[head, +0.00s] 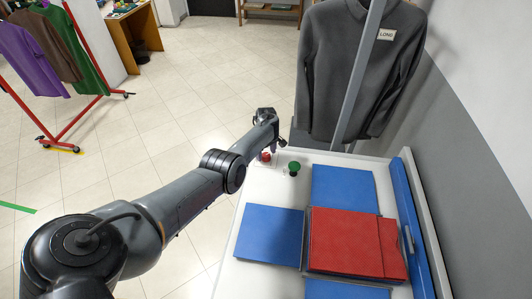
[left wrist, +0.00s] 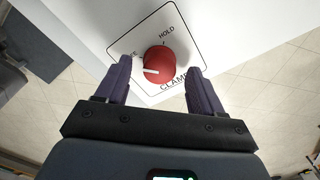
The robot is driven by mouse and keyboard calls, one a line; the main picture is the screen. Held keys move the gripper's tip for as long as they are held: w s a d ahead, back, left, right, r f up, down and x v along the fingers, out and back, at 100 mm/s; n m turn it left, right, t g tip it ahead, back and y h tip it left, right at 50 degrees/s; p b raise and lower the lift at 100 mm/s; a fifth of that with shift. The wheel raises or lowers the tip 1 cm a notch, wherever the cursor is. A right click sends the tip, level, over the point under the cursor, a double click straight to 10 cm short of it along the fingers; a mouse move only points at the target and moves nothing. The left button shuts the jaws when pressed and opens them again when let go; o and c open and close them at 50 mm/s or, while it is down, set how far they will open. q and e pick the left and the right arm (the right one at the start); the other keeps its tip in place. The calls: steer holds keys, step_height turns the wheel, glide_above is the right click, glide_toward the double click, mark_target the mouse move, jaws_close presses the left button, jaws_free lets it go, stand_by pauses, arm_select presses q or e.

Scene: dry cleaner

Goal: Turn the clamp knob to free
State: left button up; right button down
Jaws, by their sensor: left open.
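The red clamp knob (left wrist: 162,60) sits on a white plate marked HOLD above it and CLAMP below right. A label at its left is partly hidden by a finger, and only its end, "EE", shows. The knob's white pointer line points left, to the side of that label. My left gripper (left wrist: 159,73) is open, with one finger on each side of the knob and a gap on both sides. In the head view the knob (head: 265,157) shows at the white table's far left corner, just below my left gripper (head: 268,146). My right gripper is not in view.
A green button (head: 293,168) stands right of the knob on the white table (head: 262,190). Blue pads (head: 268,234) and a folded red cloth (head: 345,242) lie nearer. A dark grey garment (head: 350,70) tagged LONG hangs behind a grey post (head: 360,75).

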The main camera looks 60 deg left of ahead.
mark_target(266, 155)
arm_select(q)
step_height(266, 155, up, 10)
steer(key=p, duration=0.3)
stand_by(0.5)
